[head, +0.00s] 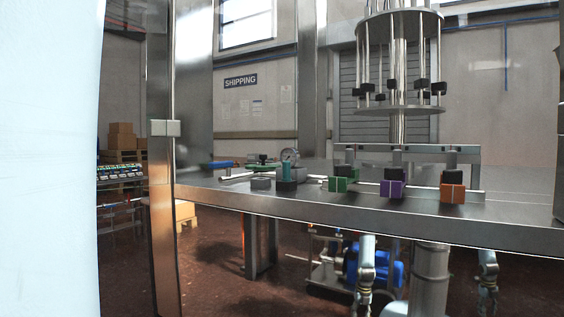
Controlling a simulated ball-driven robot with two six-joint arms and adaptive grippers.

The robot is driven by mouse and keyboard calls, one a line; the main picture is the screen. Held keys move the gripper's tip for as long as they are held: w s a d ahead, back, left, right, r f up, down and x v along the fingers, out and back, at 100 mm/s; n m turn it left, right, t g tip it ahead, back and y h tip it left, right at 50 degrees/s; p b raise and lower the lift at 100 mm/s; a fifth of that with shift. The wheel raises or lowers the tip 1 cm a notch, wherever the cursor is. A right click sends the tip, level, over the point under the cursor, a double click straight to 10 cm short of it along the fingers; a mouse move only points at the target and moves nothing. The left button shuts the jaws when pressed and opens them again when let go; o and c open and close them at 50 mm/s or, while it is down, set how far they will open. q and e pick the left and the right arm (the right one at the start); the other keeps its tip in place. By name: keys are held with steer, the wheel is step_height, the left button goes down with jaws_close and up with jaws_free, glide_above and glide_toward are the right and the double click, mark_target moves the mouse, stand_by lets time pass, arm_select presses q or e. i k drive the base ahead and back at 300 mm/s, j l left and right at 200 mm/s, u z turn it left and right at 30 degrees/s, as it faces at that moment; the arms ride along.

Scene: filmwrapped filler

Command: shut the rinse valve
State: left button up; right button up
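A blue lever-like handle (218,164) lies flat on the left part of the steel table (300,200). Neither of my grippers can be made out in the head view.
Small blocks in green (338,184), purple (391,189) and orange (452,193) sit along the table's front edge. A round filler head (400,108) stands behind. A steel post (163,170) and a large pale surface (48,160) block the left.

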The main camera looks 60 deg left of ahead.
mark_target(228, 164)
steer(key=j+u, duration=0.15)
steer(key=u, duration=0.35)
steer(key=j+u, duration=0.2)
steer(key=u, duration=0.3)
steer(key=j+u, duration=0.1)
steer(key=u, duration=0.4)
steer(key=i+j+u, duration=0.15)
steer(key=u, duration=0.3)
